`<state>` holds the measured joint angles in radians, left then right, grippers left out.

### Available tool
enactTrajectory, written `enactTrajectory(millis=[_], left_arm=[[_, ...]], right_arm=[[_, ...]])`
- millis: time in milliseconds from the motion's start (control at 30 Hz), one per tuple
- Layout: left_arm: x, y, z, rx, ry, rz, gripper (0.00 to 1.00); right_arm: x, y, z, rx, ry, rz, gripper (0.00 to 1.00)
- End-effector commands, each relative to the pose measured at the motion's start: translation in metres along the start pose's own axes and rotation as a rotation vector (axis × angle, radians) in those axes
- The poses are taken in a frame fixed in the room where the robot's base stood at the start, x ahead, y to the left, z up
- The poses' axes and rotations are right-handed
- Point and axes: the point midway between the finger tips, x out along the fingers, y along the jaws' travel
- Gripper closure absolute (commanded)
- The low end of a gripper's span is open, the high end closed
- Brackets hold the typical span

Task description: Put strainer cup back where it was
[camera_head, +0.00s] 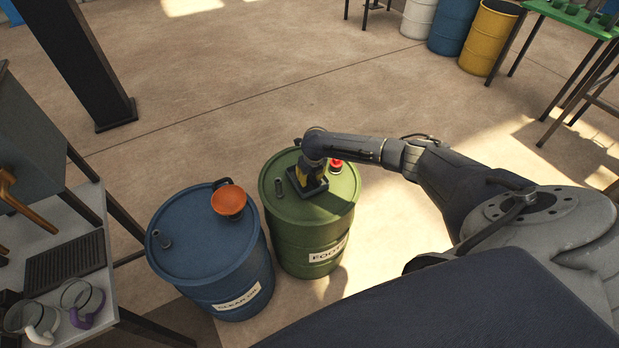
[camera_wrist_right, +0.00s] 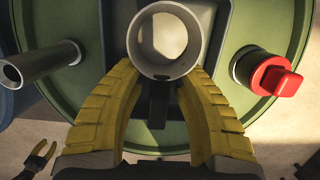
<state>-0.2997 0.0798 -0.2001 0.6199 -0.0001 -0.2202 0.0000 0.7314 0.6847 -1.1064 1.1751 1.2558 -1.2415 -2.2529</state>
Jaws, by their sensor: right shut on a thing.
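My right gripper (camera_wrist_right: 162,110) has its two yellow fingers shut on the strainer cup (camera_wrist_right: 135,42), a grey round cup with an open top and a dark handle between the fingers. In the head view my right gripper (camera_head: 303,176) is over the green drum (camera_head: 315,240), above a black square tray (camera_head: 318,190) on its lid. I cannot tell whether the cup touches the tray. My arm hides most of the cup in the head view. What looks like my left gripper (camera_wrist_right: 40,157) shows small and low at the lower left of the wrist view, jaws apart.
A red cap (camera_wrist_right: 275,78) and an open grey pipe (camera_wrist_right: 38,62) stand on the green lid either side of the cup. A blue drum (camera_head: 200,255) with an orange funnel (camera_head: 229,201) stands to the left. A table with mugs (camera_head: 80,300) is at far left.

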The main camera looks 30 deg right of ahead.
Motion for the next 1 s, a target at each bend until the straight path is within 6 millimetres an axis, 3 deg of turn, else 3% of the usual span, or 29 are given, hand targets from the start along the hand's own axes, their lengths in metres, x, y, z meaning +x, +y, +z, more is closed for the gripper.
enactTrajectory(millis=[67, 100, 267, 667, 1000], left_arm=[[0.0, 0.0, 0.0, 0.0, 0.0, 0.0, 0.69], [0.0, 0.0, 0.0, 0.0, 0.0, 0.0, 0.69], [0.0, 0.0, 0.0, 0.0, 0.0, 0.0, 0.69], [0.0, 0.0, 0.0, 0.0, 0.0, 0.0, 0.69], [0.0, 0.0, 0.0, 0.0, 0.0, 0.0, 0.69]], right_arm=[[0.002, 0.0, -0.001, 0.0, 0.001, 0.0, 0.92], [0.002, 0.0, -0.001, 0.0, 0.001, 0.0, 0.59], [0.002, 0.0, -0.001, 0.0, 0.001, 0.0, 0.41], [-0.005, 0.0, 0.001, -0.001, -0.001, 0.001, 0.39], [-0.056, 0.0, 0.001, -0.003, -0.002, 0.001, 0.39]])
